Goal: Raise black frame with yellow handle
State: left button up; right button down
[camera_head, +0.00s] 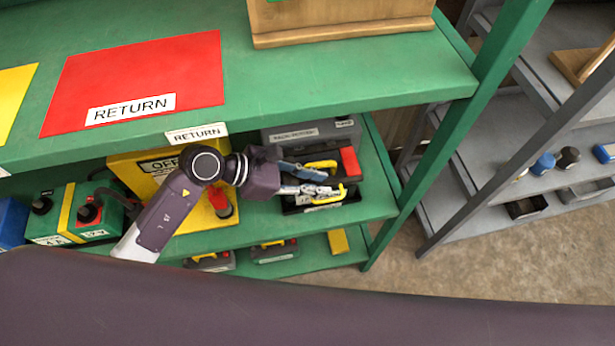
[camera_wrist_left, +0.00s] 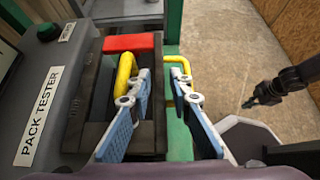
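A black frame (camera_head: 347,211) sits at the right end of the middle green shelf; in the left wrist view it shows as dark bars (camera_wrist_left: 146,88). A yellow handle (camera_head: 319,165) bends up at its far side, beside a red block (camera_head: 350,161). A second yellow bar (camera_head: 343,191) shows nearer the shelf front. My left gripper (camera_head: 309,180) is over the frame, fingers apart. In the left wrist view, the left finger overlaps the yellow handle (camera_wrist_left: 125,72) and the right finger is by the other yellow bar (camera_wrist_left: 181,70). Contact is unclear. A dark gripper (camera_wrist_left: 253,98), seemingly my right, hangs over the floor.
A grey pack tester (camera_head: 300,134) stands behind the frame and close left in the wrist view (camera_wrist_left: 50,90). The upper green shelf (camera_head: 350,80) overhangs. A yellow box (camera_head: 135,168) stands left. A green post (camera_head: 430,180) and open floor (camera_head: 500,265) lie right.

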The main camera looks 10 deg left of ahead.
pick_arm(q)
grip_shut()
jog(key=shift+c, duration=1.8)
grip_release()
jog(key=shift+c, duration=0.4)
pick_arm(e)
jog(key=shift+s, duration=0.15)
pick_arm(q)
jog(key=shift+o, duration=0.3)
jog(key=shift+w+a+r+p, duration=0.15)
jog(key=shift+r+p, duration=0.15)
jog(key=shift+r, duration=0.25)
jog(key=shift+w+r+p, duration=0.1)
jog(key=shift+r+p, duration=0.2)
jog(key=shift+r, duration=0.2)
pick_arm(e)
jog(key=shift+r, duration=0.55)
pick_arm(q)
jog(key=shift+w, duration=0.1)
